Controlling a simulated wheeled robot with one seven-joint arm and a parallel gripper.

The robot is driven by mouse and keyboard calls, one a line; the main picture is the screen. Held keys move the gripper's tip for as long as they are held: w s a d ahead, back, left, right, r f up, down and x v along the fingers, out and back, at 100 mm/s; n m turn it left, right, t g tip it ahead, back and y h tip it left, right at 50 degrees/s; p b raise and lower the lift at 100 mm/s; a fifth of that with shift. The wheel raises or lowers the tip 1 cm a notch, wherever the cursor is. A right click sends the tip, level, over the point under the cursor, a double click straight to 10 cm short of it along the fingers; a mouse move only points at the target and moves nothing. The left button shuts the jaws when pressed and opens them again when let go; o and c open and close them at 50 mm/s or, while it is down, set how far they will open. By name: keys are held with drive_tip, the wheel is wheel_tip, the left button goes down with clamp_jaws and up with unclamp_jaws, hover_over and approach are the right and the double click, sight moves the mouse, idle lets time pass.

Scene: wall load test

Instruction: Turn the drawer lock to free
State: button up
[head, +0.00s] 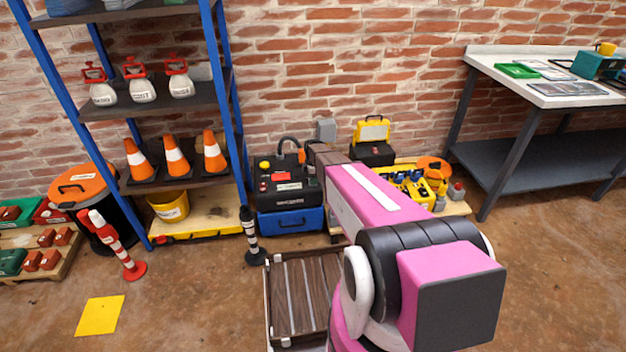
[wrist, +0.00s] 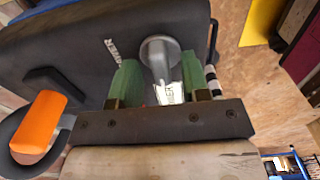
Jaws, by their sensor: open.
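A grey metal knob with a short stem (wrist: 158,52), which looks like the drawer lock, stands out from a dark panel (wrist: 75,50) in the wrist view. My gripper (wrist: 165,85) has two green fingers, set apart with one on each side of the stem. Whether either finger touches it I cannot tell. A white label (wrist: 170,94) with partly hidden letters shows between the fingers. In the head view a black machine (head: 283,183) sits on a blue drawer box (head: 290,221). My pink arm reaches toward it and hides my gripper there.
An orange handle (wrist: 40,122) is close to my gripper's left in the wrist view. A black-and-white post (head: 250,236) stands left of the blue box. A blue-framed shelf (head: 155,107) rises at left, a workbench (head: 540,88) at right. The left foreground floor is mostly clear.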

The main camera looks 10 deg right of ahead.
drive_tip(key=shift+f, duration=0.3)
clamp_jaws()
